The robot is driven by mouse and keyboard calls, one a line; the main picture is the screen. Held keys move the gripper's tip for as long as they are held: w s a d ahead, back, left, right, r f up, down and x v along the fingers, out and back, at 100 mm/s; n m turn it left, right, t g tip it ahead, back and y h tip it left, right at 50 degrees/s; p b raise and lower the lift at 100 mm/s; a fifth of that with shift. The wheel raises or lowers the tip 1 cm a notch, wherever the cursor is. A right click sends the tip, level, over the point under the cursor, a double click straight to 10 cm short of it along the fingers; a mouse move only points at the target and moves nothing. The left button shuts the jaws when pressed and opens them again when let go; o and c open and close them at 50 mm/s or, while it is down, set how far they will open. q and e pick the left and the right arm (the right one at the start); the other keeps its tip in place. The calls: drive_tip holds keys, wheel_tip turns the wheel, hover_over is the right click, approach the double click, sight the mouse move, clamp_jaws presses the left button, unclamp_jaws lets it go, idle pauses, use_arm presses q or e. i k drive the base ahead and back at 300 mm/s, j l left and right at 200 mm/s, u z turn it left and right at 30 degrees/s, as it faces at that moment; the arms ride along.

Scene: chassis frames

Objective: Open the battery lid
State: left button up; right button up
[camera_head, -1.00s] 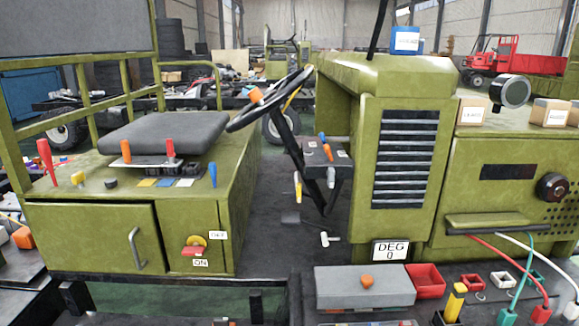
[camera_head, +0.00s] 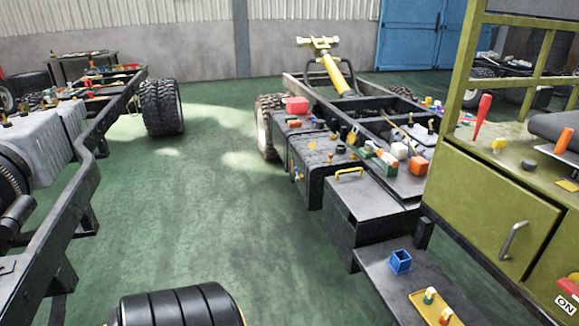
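A black box (camera_head: 347,215) with a yellow handle (camera_head: 349,173) on its upper edge is on the near side of the black chassis frame, right of centre. It looks closed, but I cannot tell for sure that it is the battery or that its top is the lid. A second black box (camera_head: 308,183) with small coloured knobs on top is just behind it. Neither of my grippers is in view.
An olive-green cabinet (camera_head: 490,200) with a grey handle stands at the right. Another chassis (camera_head: 75,125) is at the left. Green floor (camera_head: 230,200) lies clear between them. A black ribbed cylinder (camera_head: 180,308) shows at the bottom.

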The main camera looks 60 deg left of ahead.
sight(357, 193)
drive_tip(key=u, duration=1.45)
drive_tip(key=z, duration=0.3)
drive_tip(key=i+j+z, duration=0.35)
drive_tip(key=j+z, duration=0.15)
drive_tip(key=j, duration=0.15)
drive_tip(key=i+j+z, duration=0.15)
drive_tip(key=j+z, duration=0.15)
